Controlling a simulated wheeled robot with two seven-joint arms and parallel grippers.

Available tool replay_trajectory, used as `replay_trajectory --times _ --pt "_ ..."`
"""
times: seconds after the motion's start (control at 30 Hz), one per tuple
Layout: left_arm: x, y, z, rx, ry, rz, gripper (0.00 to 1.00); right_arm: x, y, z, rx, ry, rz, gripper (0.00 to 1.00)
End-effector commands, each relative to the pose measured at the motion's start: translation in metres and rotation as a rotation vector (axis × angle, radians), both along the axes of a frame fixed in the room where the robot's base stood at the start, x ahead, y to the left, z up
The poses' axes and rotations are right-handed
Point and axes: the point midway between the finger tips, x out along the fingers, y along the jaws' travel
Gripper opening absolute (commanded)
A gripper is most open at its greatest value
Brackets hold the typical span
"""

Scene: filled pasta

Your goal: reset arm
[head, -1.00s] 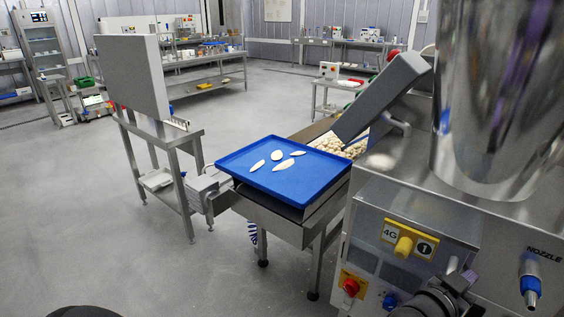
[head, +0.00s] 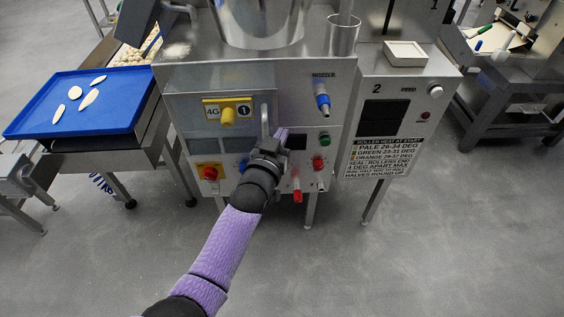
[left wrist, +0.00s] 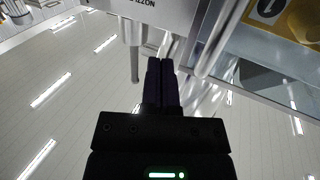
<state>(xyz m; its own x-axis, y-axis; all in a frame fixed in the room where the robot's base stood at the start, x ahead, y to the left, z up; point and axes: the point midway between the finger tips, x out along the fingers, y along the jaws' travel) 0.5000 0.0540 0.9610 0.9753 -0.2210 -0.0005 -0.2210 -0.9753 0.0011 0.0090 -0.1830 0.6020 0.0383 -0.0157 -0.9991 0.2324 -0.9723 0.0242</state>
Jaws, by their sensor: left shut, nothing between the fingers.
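My left arm, with its purple sleeve, reaches up from the bottom of the head view to the front of the steel machine (head: 180,100). My left gripper (head: 272,140) is close in front of the panel, beside a vertical metal handle (head: 264,118). In the left wrist view the dark fingers (left wrist: 160,68) are together with nothing between them. I cannot tell whether the gripper touches the handle. The arm and gripper hide part of the lower panel. My right gripper is in neither view.
The panel carries a yellow plate with a knob (head: 228,115), a blue nozzle fitting (head: 322,97) and a red button (head: 209,173). A blue tray (head: 40,120) with several pale pasta pieces sits at left. Open floor (head: 440,260) lies at lower right.

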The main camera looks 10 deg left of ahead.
Motion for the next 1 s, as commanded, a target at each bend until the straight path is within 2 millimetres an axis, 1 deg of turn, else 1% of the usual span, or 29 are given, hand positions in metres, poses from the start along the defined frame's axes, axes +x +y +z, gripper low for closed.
replay_trajectory --times 0.03,0.1,0.3,0.4,0.53,0.57,0.6,0.63,0.67,0.73,0.77,0.8,0.87,0.9,0.97,1.0 --pt "-0.010 -0.002 0.003 -0.001 0.001 -0.001 0.00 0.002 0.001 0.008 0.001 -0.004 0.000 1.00" --pt "-0.023 -0.004 0.004 0.000 0.001 0.000 0.00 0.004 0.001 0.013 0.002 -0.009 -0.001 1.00" --pt "-0.060 -0.010 0.002 -0.001 0.002 0.000 0.00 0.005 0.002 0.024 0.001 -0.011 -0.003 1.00" --pt "-0.070 -0.012 0.001 0.000 0.002 0.000 0.00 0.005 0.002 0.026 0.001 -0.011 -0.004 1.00" --pt "-0.074 -0.012 0.000 0.001 0.001 0.000 0.00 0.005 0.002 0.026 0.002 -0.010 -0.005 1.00" --pt "-0.074 -0.012 -0.002 0.002 0.006 0.000 0.00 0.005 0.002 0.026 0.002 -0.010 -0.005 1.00" --pt "-0.076 -0.012 -0.009 0.008 0.025 -0.001 0.00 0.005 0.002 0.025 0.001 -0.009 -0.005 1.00" --pt "-0.080 -0.011 -0.020 0.014 0.054 -0.003 0.00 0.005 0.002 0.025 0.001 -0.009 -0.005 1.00" --pt "-0.085 -0.009 -0.035 0.025 0.097 -0.005 0.00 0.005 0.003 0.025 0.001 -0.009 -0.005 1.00" --pt "-0.107 -0.002 -0.087 0.061 0.249 -0.011 0.00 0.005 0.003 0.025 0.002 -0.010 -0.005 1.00" --pt "-0.122 0.002 -0.114 0.082 0.328 -0.013 0.00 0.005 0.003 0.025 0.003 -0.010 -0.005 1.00" --pt "-0.146 0.010 -0.150 0.110 0.443 -0.016 0.00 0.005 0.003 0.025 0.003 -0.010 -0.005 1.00" --pt "-0.188 0.023 -0.199 0.151 0.612 -0.019 0.00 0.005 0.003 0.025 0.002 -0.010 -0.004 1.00" --pt "-0.219 0.033 -0.228 0.177 0.722 -0.019 0.00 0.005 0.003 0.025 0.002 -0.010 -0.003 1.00" --pt "-0.270 0.050 -0.265 0.216 0.885 -0.017 0.00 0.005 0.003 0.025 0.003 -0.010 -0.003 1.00" --pt "-0.304 0.062 -0.285 0.242 0.990 -0.015 0.00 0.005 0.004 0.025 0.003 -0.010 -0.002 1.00"
